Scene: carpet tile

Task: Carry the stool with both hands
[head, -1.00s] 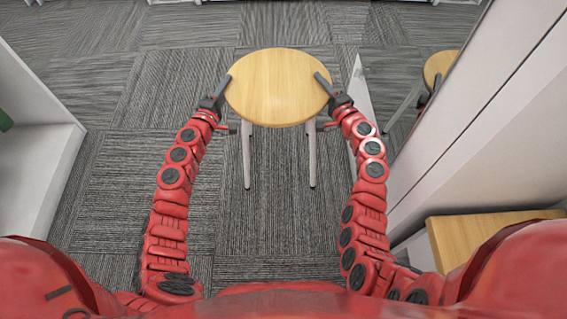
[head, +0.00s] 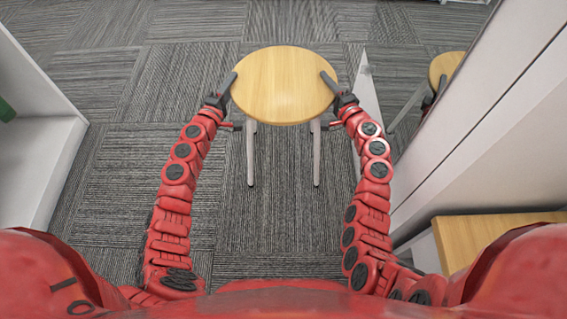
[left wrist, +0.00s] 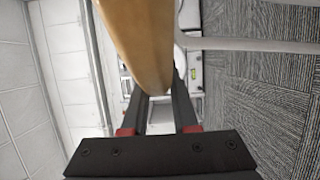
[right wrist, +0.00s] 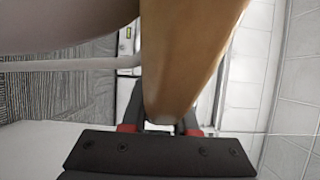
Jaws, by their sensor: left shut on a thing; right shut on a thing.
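The stool (head: 285,85) has a round light-wood seat and pale grey legs, two of which show below the seat in the head view. It is upright in front of me. My left gripper (head: 231,84) is shut on the left edge of the seat. My right gripper (head: 330,83) is shut on the right edge. The seat edge runs between the fingers in the left wrist view (left wrist: 140,45) and in the right wrist view (right wrist: 185,60). The far legs are hidden under the seat. Whether the feet touch the floor I cannot tell.
A white shelf unit (head: 50,150) stands at the left. A tall white panel with a mirror-like surface (head: 410,75) stands close on the right and reflects the stool. A wooden top (head: 470,232) is at the lower right. Grey carpet (head: 190,50) ahead is clear.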

